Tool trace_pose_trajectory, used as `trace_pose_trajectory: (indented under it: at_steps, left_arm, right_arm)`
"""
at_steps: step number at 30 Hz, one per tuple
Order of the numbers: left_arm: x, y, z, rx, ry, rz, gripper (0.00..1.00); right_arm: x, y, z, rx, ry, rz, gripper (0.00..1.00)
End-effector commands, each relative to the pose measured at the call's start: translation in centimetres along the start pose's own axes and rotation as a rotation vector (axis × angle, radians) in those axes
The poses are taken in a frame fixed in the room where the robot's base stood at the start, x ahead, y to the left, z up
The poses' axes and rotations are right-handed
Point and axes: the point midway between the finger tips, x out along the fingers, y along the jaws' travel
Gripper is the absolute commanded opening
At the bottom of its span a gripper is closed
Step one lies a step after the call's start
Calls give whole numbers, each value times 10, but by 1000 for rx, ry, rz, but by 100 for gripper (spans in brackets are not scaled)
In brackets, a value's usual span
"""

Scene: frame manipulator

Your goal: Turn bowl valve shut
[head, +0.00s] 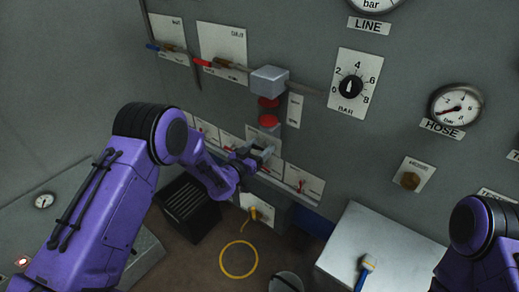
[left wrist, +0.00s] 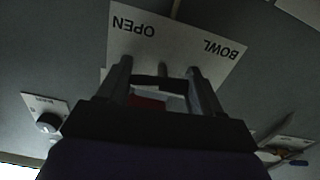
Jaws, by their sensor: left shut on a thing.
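The bowl valve's white plate (left wrist: 185,40), lettered OPEN and BOWL, fills the upper middle of the left wrist view, upside down. In the head view the plate (head: 264,136) is on the grey panel, partly hidden by my gripper. My left gripper (head: 260,152) is at this plate. In the left wrist view my left gripper (left wrist: 160,75) has its fingers on both sides of the valve's handle (left wrist: 147,102), a red part low between them, and is shut on it. The handle's exact angle is mostly hidden. My right gripper is out of view.
Two lever valves (head: 170,47) (head: 225,66) sit upper left. A BAR knob (head: 350,87) and HOSE gauge (head: 456,107) are right. A dark crate (head: 186,208) stands below.

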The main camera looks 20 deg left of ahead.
Motion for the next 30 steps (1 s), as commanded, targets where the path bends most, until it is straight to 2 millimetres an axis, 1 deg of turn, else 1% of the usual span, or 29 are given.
trace_pose_trajectory:
  at_steps: [2,30]
  left_arm:
    - [-1,0,3,-54,-3,0,35]
    - [-1,0,2,-936,-6,-1,35]
  right_arm:
    - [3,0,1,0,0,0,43]
    - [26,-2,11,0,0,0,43]
